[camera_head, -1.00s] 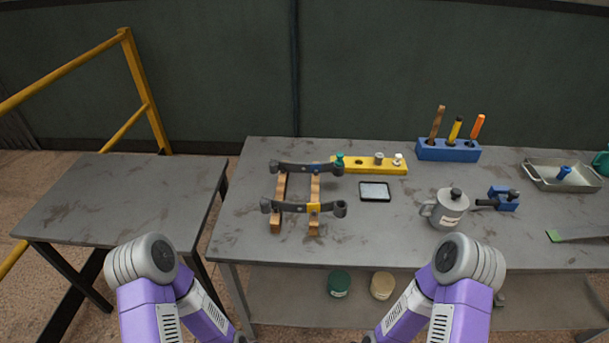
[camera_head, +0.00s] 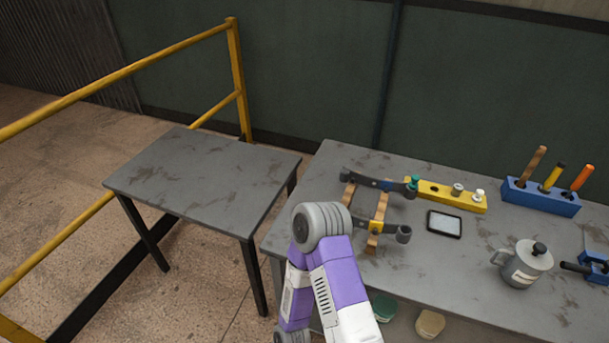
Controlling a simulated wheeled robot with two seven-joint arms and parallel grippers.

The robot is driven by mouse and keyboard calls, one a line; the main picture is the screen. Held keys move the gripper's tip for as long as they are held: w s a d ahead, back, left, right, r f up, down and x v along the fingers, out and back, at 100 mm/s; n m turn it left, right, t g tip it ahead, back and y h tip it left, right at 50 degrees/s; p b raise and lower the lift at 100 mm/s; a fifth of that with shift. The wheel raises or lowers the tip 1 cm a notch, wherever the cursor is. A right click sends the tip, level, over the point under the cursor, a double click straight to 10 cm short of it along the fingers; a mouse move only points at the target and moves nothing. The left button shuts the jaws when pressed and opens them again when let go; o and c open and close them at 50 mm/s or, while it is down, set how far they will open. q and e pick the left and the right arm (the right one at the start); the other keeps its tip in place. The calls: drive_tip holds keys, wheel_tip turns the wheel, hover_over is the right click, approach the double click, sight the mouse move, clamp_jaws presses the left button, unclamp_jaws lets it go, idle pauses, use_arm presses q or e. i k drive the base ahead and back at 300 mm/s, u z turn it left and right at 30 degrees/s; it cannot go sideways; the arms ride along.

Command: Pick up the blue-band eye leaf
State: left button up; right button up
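The blue-band eye leaf (camera_head: 368,181) is a dark grey bar with a small blue band right of its middle. It lies across the far part of two wooden rails (camera_head: 378,212) on the workbench. Its right end is close to a teal-topped peg (camera_head: 413,182); I cannot tell whether they touch. A second dark leaf (camera_head: 391,229) with a yellow band lies nearer across the rails, with its left part hidden by one of my purple and white arms. Neither gripper is in view, so I cannot see what they hold.
An empty side table (camera_head: 200,170) stands left of the workbench (camera_head: 420,275), with a gap between them. A yellow railing (camera_head: 238,75) is behind it. On the bench are a yellow block (camera_head: 445,195), a phone-like device (camera_head: 444,223), a grey pot (camera_head: 521,265) and a blue tool holder (camera_head: 540,196).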

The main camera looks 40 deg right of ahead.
sight(345, 174)
drive_tip(key=u, duration=0.45)
drive_tip(key=i, duration=1.35)
drive_tip(key=z, duration=2.15)
